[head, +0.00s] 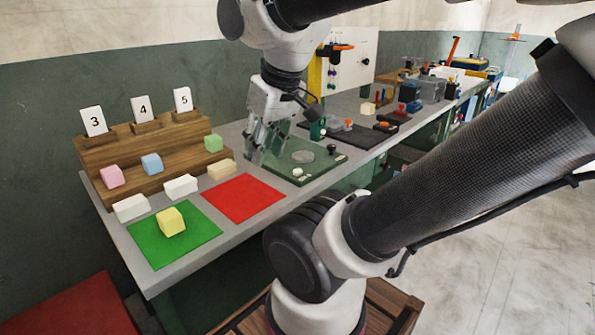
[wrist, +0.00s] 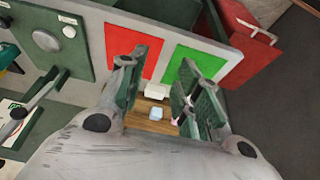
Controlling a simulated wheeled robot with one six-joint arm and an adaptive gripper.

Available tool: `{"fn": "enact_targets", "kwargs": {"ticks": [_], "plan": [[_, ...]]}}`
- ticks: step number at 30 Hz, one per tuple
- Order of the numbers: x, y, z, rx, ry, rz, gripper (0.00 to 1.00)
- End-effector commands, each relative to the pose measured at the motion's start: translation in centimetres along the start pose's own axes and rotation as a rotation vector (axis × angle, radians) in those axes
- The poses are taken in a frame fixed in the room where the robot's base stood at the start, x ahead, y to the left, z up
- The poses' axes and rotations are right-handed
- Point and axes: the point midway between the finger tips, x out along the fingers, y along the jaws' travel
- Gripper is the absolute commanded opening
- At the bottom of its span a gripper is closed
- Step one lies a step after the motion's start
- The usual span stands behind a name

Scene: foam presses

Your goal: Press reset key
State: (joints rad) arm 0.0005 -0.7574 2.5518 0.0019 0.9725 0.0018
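My gripper (head: 258,148) hangs over the bench, just left of a green press plate (head: 318,167). The wrist view shows its two fingers (wrist: 168,78) apart with nothing gripped between them. The plate carries a round grey disc (head: 303,156), a small white round button (head: 297,171) near its front edge and a black knob (head: 332,148). In the wrist view the plate (wrist: 75,58), disc (wrist: 46,40) and white button (wrist: 69,31) lie at the upper left, away from the fingers. I cannot read any label marking a reset key.
A red mat (head: 242,198) and a green mat (head: 207,229) bearing a yellow block (head: 171,221) lie left of the plate. A wooden stepped rack (head: 150,158) holds coloured blocks and number cards. A dark board (head: 345,137) with small fixtures stands beyond the plate.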

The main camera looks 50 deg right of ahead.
Motion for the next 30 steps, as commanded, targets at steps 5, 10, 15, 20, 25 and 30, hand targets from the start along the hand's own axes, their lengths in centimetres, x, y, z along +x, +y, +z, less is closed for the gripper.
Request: {"fn": "enact_targets", "kwargs": {"ticks": [5,10,15,20,25,30], "plan": [[0.0,0.0,0.0,0.0,0.0,0.0,0.0],[0.0,0.0,0.0,0.0,0.0,0.0,0.0],[0.0,0.0,0.0,0.0,0.0,0.0,0.0],[0.0,0.0,0.0,0.0,0.0,0.0,0.0],[0.0,0.0,0.0,0.0,0.0,0.0,0.0],[0.0,0.0,0.0,0.0,0.0,0.0,0.0]]}}
